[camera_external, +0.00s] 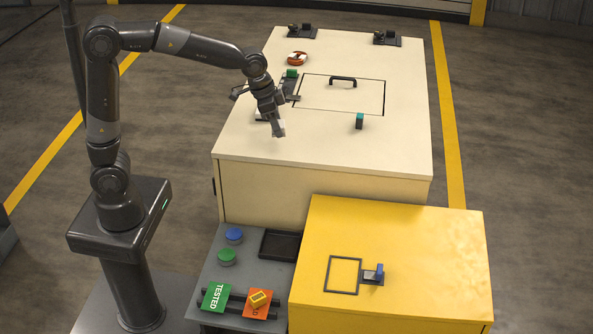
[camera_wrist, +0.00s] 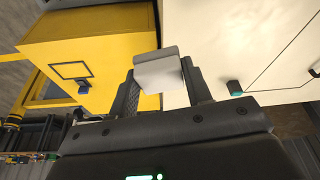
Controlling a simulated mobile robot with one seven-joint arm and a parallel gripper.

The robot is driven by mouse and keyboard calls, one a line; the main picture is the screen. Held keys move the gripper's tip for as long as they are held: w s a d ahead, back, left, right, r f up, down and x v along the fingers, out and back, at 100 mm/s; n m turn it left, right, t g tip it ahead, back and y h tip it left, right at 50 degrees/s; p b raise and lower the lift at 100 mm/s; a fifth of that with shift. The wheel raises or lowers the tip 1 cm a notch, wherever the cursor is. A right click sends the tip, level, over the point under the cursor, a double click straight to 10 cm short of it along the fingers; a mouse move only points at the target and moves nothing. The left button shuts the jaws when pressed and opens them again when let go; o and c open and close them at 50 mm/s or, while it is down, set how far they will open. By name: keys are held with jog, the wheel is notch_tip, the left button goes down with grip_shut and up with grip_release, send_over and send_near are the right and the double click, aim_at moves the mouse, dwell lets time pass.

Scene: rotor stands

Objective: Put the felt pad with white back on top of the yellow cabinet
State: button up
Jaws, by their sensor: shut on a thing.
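My gripper (camera_external: 278,122) hangs in the air over the near left part of the cream cabinet top. In the wrist view it (camera_wrist: 160,85) is shut on the felt pad (camera_wrist: 158,72), a small block with a whitish-grey face showing between the two fingers. In the external view the pad (camera_external: 280,130) is a small pale patch at the fingertips. The yellow cabinet (camera_external: 440,245) stands nearer the camera, at lower right; the wrist view shows it at left (camera_wrist: 100,55). Its top bears a black square outline (camera_external: 343,274) and a small blue-topped piece (camera_external: 375,274).
The cream cabinet (camera_external: 320,162) has a handled hatch (camera_external: 343,80), a green-topped block (camera_external: 360,121), an orange ring (camera_external: 297,58) and dark stands at the back. A grey bench (camera_external: 215,265) with buttons, a black tray (camera_external: 280,245) and green and orange signs adjoins the yellow cabinet. The yellow top's right side is clear.

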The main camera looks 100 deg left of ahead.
jog(key=w+d+f+m, duration=0.1)
jog(key=w+d+f, duration=0.5)
jog(key=w+d, duration=0.45)
jog(key=w+d+f+m, duration=0.2)
jog(key=w+d+f, duration=0.3)
jog(key=w+d, duration=0.55)
send_over(363, 225)
jog(key=s, duration=0.1)
jog(key=shift+h, duration=0.4)
notch_tip(363, 225, down, 7)
jog(key=shift+r, duration=0.1)
jog(key=shift+f, duration=1.9)
jog(key=shift+f, duration=0.15)
jog(key=o, duration=1)
